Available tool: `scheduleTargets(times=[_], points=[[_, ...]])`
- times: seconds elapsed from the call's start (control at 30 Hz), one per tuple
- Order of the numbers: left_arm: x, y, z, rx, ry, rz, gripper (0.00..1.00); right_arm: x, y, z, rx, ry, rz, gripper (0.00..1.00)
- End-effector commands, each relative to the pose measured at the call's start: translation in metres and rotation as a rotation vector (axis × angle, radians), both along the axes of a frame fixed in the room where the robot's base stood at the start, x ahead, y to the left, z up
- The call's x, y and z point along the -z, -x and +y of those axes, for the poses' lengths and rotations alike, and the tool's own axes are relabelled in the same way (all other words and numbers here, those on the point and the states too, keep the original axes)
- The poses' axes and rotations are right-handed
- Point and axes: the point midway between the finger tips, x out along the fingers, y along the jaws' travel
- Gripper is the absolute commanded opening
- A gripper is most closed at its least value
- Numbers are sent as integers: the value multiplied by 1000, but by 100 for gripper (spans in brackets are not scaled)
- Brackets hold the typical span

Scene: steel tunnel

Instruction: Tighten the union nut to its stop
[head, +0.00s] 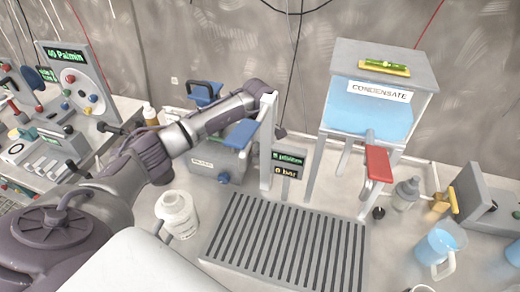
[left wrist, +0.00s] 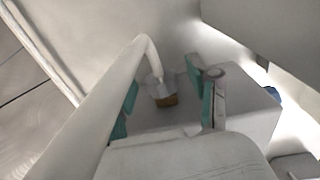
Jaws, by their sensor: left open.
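My left gripper (left wrist: 163,97) is open, with one teal finger on each side of the nut. A gap shows on both sides, so the fingers look apart from it. How far the nut is screwed on cannot be told. In the head view my left arm reaches toward the back wall; its fingers and the nut are hidden there. My right gripper is not in view.
A post with a blue lever (head: 242,134) and a red lever (head: 378,164) flank the CONDENSATE tank (head: 338,123). A small display (head: 289,158) stands between them. A grating (head: 232,212), a white bottle (head: 177,212) and a blue jug (head: 436,246) are in front.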

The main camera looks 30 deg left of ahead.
Motion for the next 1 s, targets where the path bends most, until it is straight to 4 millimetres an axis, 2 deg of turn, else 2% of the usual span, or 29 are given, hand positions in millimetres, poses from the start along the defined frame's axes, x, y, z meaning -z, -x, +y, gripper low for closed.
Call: scheduleTargets(times=[0.1,0.47,0.67,1.0], points=[[0,0,0,0,0,0,60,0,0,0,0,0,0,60],[0,0,0,0,0,0,0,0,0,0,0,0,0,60],[2,-2,0,0,9,38,0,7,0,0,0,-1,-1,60],[7,-6,1,-3,70,280,0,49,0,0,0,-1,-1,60]])
